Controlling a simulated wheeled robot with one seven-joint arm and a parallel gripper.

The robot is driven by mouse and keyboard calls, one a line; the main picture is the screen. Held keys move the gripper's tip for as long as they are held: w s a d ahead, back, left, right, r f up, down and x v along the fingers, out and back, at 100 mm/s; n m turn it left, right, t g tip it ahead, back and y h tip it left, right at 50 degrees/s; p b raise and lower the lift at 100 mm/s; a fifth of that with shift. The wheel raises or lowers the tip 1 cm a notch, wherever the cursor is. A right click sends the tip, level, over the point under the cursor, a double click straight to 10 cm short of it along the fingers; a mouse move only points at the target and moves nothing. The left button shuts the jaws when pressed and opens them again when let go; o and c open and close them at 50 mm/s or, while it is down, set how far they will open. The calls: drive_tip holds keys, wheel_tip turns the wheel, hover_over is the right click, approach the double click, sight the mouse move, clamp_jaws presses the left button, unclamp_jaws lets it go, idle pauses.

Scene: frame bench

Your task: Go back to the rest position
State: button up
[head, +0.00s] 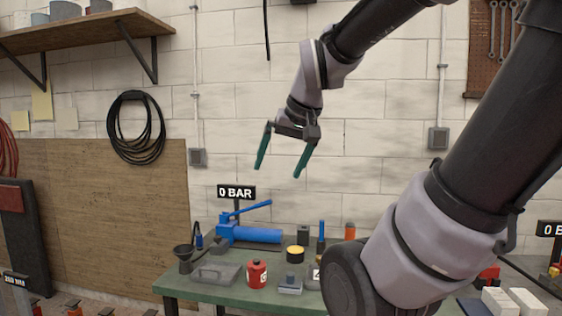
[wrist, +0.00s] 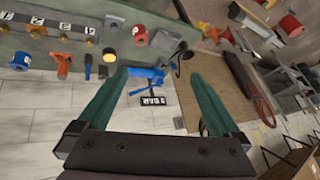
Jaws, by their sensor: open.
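My gripper (head: 280,165) hangs in the air in front of the white block wall, above the green bench, in the head view. Its two green fingers are spread apart with nothing between them. In the wrist view my gripper (wrist: 150,92) is also open and empty. Beyond the fingertips, the blue hand pump (wrist: 150,76) and its "0 BAR" sign (wrist: 152,100) show at a distance. In the head view the blue pump (head: 250,235) stands on the bench, below my gripper and apart from it.
The green bench (head: 190,287) carries a red canister (head: 257,274), a black funnel (head: 184,254), a clear tray (head: 216,273) and several small items. A wooden shelf (head: 90,33) is at upper left. A coiled black cable (head: 136,128) hangs on the wall. Air around my gripper is clear.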

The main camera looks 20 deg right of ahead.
drive_tip(key=shift+s+a+r+m+t+y, duration=0.15)
drive_tip(key=shift+s+a+r+m+t, duration=0.1)
drive_tip(key=shift+s, duration=0.45)
drive_tip(key=shift+s+a+r+m+t+y, duration=0.15)
drive_tip(key=shift+s+a+r+m, duration=0.1)
drive_tip(key=shift+s, duration=0.4)
idle(0.3)
